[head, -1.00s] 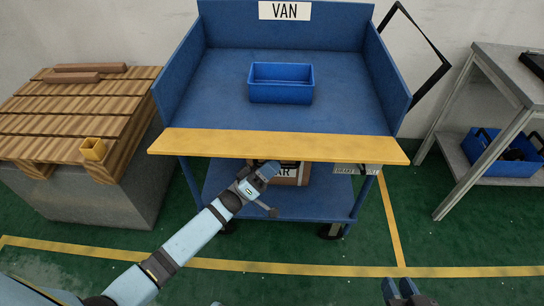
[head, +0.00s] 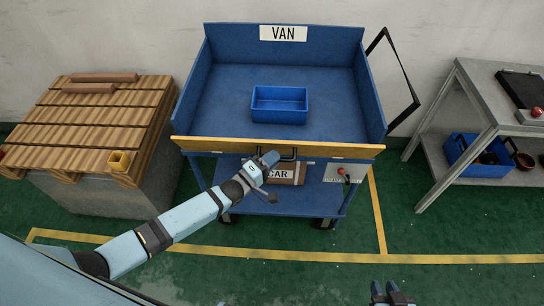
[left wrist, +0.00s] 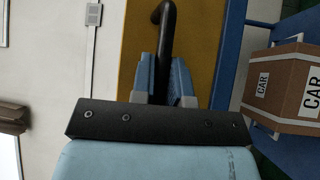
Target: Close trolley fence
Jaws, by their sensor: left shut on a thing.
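My left gripper (head: 268,160) is shut on this handle. In the left wrist view the fingers (left wrist: 164,68) close around the dark handle bar (left wrist: 167,22) against the yellow fence (left wrist: 200,35). My right gripper (head: 390,290) is at the bottom edge, open and empty.
A blue bin (head: 280,116) stands on the trolley deck. A wooden pallet (head: 85,125) stands left and a grey bench (head: 480,80) right. The green floor in front is clear.

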